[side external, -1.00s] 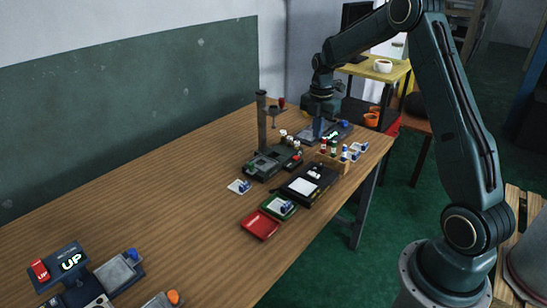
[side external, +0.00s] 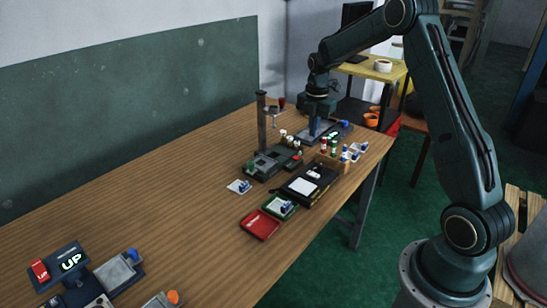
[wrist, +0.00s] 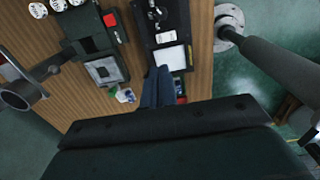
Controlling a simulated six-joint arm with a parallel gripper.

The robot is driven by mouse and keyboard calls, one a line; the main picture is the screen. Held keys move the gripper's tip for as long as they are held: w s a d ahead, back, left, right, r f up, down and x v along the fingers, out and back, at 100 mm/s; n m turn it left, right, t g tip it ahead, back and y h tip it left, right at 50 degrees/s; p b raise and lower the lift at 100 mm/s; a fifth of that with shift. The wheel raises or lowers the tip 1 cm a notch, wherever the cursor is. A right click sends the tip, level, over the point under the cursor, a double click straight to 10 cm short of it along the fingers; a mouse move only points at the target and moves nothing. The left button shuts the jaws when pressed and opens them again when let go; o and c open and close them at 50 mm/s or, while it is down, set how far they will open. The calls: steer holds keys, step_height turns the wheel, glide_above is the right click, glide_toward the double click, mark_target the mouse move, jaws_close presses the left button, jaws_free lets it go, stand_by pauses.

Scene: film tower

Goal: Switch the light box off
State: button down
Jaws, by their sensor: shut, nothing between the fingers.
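The light box (side external: 311,182) is a black box with a white panel on its top, near the right edge of the table. A small pale piece, perhaps its switch (side external: 315,173), sits behind the panel. In the wrist view the light box (wrist: 151,36) is at top centre, its white panel bright; I cannot tell whether it is lit. My gripper (side external: 314,133) points down behind the light box, over the dark device at the table's far end. Its fingers are shut and empty in the wrist view (wrist: 160,74), apparently clear of the box.
A grey device with a post (side external: 261,122) stands left of the light box. Small bottles in a wooden rack (side external: 333,162) stand behind it. A red tray (side external: 260,225) and a green tray (side external: 275,202) lie in front. The table's left middle is clear.

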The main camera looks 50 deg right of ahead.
mark_target(310, 172)
step_height(310, 172, down, 14)
stand_by(0.8)
steer(key=shift+w+f, duration=0.1)
steer(key=shift+f, duration=0.1)
stand_by(0.3)
steer(key=shift+s+r, duration=0.3)
steer(key=shift+s, duration=0.5)
steer(key=shift+r, duration=0.1)
step_height(310, 172, up, 14)
stand_by(1.0)
